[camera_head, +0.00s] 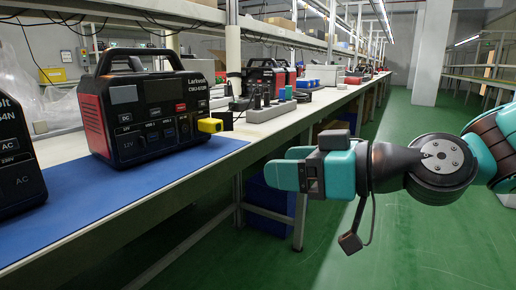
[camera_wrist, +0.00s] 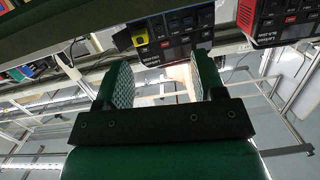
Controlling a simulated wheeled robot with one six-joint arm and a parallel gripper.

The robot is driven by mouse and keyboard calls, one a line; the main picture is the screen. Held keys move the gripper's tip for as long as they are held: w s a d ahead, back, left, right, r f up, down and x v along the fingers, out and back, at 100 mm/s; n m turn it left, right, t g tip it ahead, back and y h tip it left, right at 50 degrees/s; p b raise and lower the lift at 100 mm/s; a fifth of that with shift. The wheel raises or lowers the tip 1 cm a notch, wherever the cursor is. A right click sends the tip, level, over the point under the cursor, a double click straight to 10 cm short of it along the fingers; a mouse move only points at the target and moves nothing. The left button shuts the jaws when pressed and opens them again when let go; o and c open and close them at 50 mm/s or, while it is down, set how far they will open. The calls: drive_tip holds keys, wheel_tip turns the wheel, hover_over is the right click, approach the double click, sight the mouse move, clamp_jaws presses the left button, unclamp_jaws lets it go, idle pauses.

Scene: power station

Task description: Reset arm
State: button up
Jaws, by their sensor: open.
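My arm reaches in from the right in the head view, and my gripper (camera_head: 270,168) points left, beside the front edge of the workbench. In the wrist view my gripper (camera_wrist: 161,84) has its two textured fingers well apart, with nothing between them. A black and red power station (camera_head: 150,105) stands on a blue mat (camera_head: 85,215) on the bench, away from the gripper. A yellow plug (camera_head: 210,126) sits at its right front side. The power station (camera_wrist: 165,40) and yellow plug (camera_wrist: 139,37) also show upside down in the wrist view.
A second power station (camera_head: 18,150) is cut off at the left edge. A power strip (camera_head: 270,111) lies on the bench, with more devices farther back. A blue bin (camera_head: 268,195) is under the bench. The green floor (camera_head: 390,235) is open to the right.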

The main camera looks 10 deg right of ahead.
drive_tip(key=s+d+f+m+g+h+p, duration=0.25)
drive_tip(key=s+g+h, duration=0.25)
drive_tip(key=s, duration=0.3)
drive_tip(key=s+d+f+m+g+h+p, duration=0.1)
drive_tip(key=s+d+f+g+h+p, duration=0.2)
drive_tip(key=s, duration=0.4)
wheel_tip(320, 180, up, 37)
drive_tip(key=g+p, duration=0.1)
drive_tip(key=p, duration=3.5)
drive_tip(key=shift+w+h, duration=0.15)
drive_tip(key=shift+h, duration=0.25)
drive_tip(key=shift+a, duration=0.1)
drive_tip(key=shift+c, duration=0.4)
